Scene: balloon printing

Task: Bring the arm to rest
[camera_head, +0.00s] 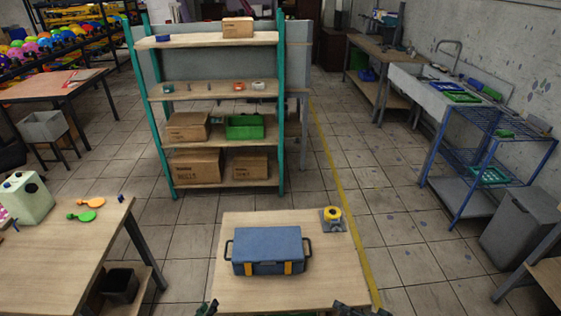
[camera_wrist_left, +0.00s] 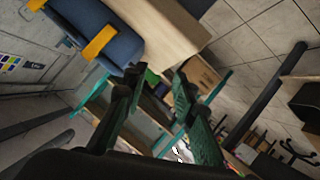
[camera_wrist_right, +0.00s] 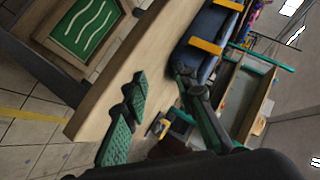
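My left gripper (camera_wrist_left: 157,80) is open, with a gap between its green-padded fingers and nothing held. My right gripper (camera_wrist_right: 160,82) is also open and empty. In the head view only small tips of the grippers show at the bottom edge, at the near edge of the wooden table (camera_head: 235,296). A closed blue case (camera_head: 268,248) with black side handles and yellow latches stands on that table, beyond both grippers and apart from them. The case also shows in the left wrist view (camera_wrist_left: 88,28) and the right wrist view (camera_wrist_right: 208,35).
A yellow round item on a grey base (camera_head: 332,218) sits at the table's far right corner. A shelf with boxes (camera_head: 212,96) stands behind.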

